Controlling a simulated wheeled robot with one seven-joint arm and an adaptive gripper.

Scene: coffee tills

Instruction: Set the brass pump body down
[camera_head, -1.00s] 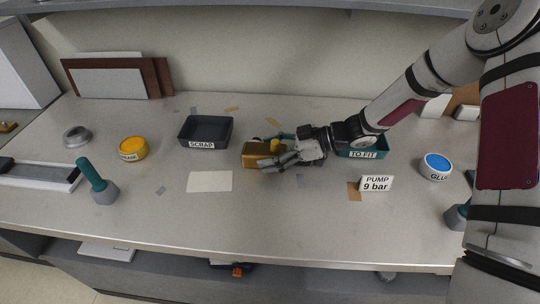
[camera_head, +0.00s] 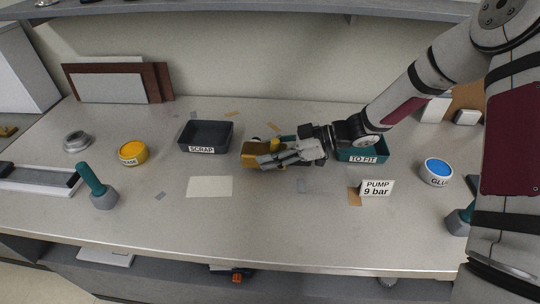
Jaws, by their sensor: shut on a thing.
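The brass pump body (camera_head: 250,155) is a gold-coloured block near the middle of the bench in the head view. My gripper (camera_head: 268,158) reaches in from the right and is shut on it. The fingers cover the block's right part. I cannot tell whether its underside touches the bench or is slightly above it. The dark SCRAP tray (camera_head: 206,148) stands to its left and behind. The teal TO FIT tray (camera_head: 372,158) stands to the right, partly hidden by my arm.
A pale paper sheet (camera_head: 209,187) lies in front of the SCRAP tray. A yellow tub (camera_head: 132,153), a green-handled tool (camera_head: 97,186) and a grey ring (camera_head: 75,141) are at the left. A PUMP 9 bar card (camera_head: 377,188) and a GLUE tub (camera_head: 437,171) stand at the right.

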